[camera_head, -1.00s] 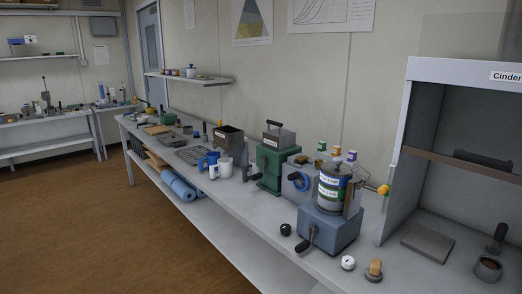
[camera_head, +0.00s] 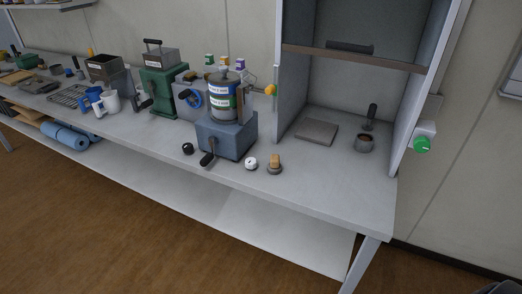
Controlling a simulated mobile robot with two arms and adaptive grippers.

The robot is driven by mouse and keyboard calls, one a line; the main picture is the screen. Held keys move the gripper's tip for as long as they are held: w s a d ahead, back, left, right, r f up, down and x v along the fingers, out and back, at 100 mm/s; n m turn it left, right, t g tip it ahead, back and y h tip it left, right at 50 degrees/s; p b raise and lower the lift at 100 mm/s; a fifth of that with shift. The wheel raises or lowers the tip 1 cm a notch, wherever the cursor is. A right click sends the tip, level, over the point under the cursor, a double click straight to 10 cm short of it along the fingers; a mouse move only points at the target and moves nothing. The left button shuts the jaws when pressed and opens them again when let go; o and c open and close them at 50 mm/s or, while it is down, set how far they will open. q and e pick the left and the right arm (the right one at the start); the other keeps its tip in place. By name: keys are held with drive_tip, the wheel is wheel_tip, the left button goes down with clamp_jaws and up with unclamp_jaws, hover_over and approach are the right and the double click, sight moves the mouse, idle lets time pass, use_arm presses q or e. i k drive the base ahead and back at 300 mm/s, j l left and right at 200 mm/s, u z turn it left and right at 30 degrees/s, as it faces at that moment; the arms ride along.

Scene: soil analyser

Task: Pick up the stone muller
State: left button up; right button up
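I cannot tell for certain which object is the stone muller. An upright dark-handled tool (camera_head: 371,114) with a grey base stands in the open hood, behind a small cup of brown material (camera_head: 364,143). A flat grey slab (camera_head: 317,132) lies left of them. A small piece with a tan top and round grey base (camera_head: 275,163) stands on the bench in front of the hood. Neither of my grippers is in view.
The grey bench (camera_head: 330,198) has clear room at its front right. A blue machine (camera_head: 227,136) with a crank and a green machine (camera_head: 163,90) stand left of the hood (camera_head: 279,70). A green knob (camera_head: 422,144) is on its right side.

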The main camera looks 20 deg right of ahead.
sight(274, 167)
drive_tip(key=i+j+z, duration=0.1)
drive_tip(key=z, duration=0.35)
drive_tip(key=i+j+z, duration=0.1)
drive_tip(key=z, duration=0.3)
drive_tip(key=j+z, duration=0.2)
drive_tip(key=z, duration=0.25)
drive_tip(key=i, duration=0.05)
